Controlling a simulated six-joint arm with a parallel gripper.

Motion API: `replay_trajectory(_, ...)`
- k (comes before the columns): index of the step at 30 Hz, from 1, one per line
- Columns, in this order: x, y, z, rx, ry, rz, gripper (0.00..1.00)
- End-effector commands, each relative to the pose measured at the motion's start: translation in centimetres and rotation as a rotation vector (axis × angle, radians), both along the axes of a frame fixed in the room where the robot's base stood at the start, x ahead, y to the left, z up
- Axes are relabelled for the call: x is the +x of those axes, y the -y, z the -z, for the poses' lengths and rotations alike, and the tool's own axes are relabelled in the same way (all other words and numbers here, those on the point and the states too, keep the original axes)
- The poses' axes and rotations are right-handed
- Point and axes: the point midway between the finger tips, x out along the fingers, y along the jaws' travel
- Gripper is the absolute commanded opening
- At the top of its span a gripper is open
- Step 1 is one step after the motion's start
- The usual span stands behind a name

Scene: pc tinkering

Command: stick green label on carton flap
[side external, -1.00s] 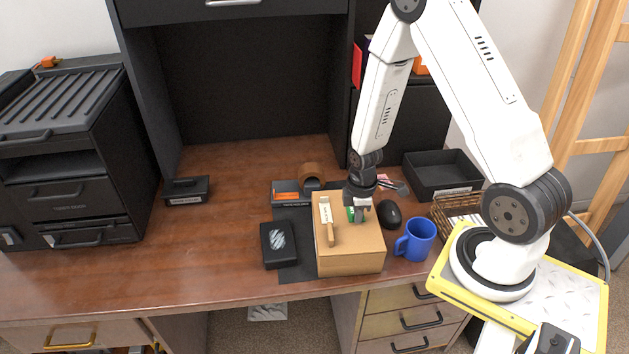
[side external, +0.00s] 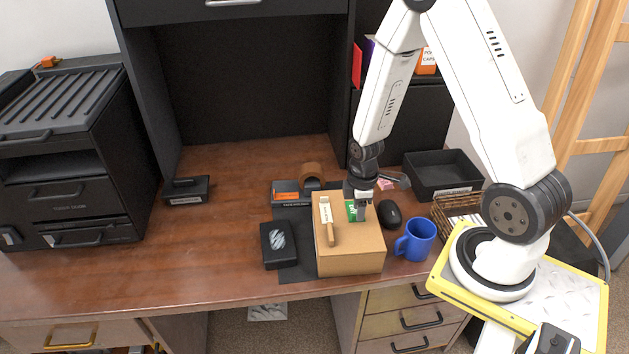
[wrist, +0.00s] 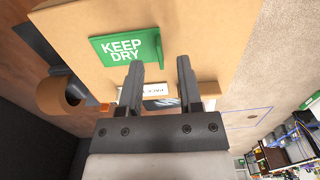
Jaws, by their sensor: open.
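The carton (side external: 350,258) is a closed tan box near the front edge of the desk. The green label (side external: 351,211) lies on its top, towards the back right. In the wrist view the green label (wrist: 108,44) reads "KEEP DRY" and lies against the tan carton surface (wrist: 205,30); a small green strip stands out at its right end. My gripper (side external: 361,213) points down just right of the label. In the wrist view my gripper (wrist: 160,64) has its two fingers apart with nothing between them, beside the label. Whether a finger touches the carton cannot be told.
A wooden-handled tool (side external: 328,222) lies on the carton's left part. A blue mug (side external: 417,240) and a black mouse (side external: 389,214) stand right of the carton. A black box (side external: 278,246) lies left. A tape roll (side external: 312,175) is behind. The desk's left middle is clear.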

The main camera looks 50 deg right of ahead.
Motion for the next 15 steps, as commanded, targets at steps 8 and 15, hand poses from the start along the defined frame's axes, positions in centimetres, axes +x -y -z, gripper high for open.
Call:
replay_trajectory(8, 0.0, 0.0, -3.0, -0.001, 0.002, 0.000, 0.45)
replay_trajectory(15, 0.0, 0.0, -4.8, 0.000, 0.001, 0.000, 0.45)
